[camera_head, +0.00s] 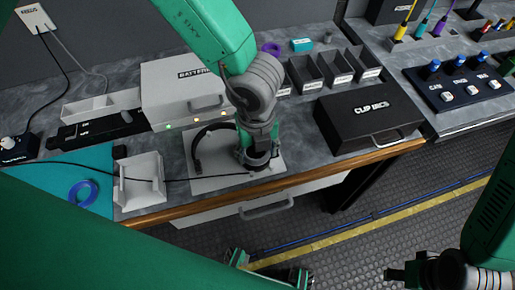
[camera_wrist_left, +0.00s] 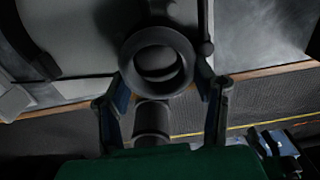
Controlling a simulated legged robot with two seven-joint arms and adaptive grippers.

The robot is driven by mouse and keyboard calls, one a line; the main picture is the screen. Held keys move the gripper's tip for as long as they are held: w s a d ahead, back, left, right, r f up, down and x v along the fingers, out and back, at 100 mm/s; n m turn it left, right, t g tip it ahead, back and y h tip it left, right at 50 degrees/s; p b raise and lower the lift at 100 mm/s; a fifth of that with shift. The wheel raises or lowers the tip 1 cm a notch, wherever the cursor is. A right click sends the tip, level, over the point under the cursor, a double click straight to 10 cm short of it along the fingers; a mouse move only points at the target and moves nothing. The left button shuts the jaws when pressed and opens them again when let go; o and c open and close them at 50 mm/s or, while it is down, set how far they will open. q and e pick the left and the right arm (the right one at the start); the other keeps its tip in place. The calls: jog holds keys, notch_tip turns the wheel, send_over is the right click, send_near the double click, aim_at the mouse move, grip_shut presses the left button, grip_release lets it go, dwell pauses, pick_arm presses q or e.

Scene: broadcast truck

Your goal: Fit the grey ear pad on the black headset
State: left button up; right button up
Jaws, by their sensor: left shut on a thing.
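The black headset (camera_head: 197,145) lies on a light grey mat (camera_head: 215,180) on the bench, its headband curving to the left. My left gripper (camera_head: 258,162) reaches down over the headset's right side and hides that part. In the left wrist view, this gripper (camera_wrist_left: 162,88) is shut on a dark grey ring, the ear pad (camera_wrist_left: 157,93). A dark round surface shows through the ring; whether the pad touches the ear cup cannot be told. The headband (camera_wrist_left: 38,55) shows at upper left there. My right gripper (camera_head: 408,274) is away from the bench at lower right, its jaws unclear.
A black case (camera_head: 345,135) stands to the right and a white box (camera_head: 170,100) behind. A white tray (camera_head: 140,192) and a blue ring (camera_head: 83,193) are at left. A thin cable crosses the mat. The wooden bench edge (camera_head: 210,208) runs close in front.

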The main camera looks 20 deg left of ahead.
pick_arm(q)
jog(key=shift+r, duration=0.15)
jog(key=o, duration=1)
jog(key=shift+o, duration=0.2)
notch_tip(320, 180, up, 12)
jog(key=shift+w, duration=0.1)
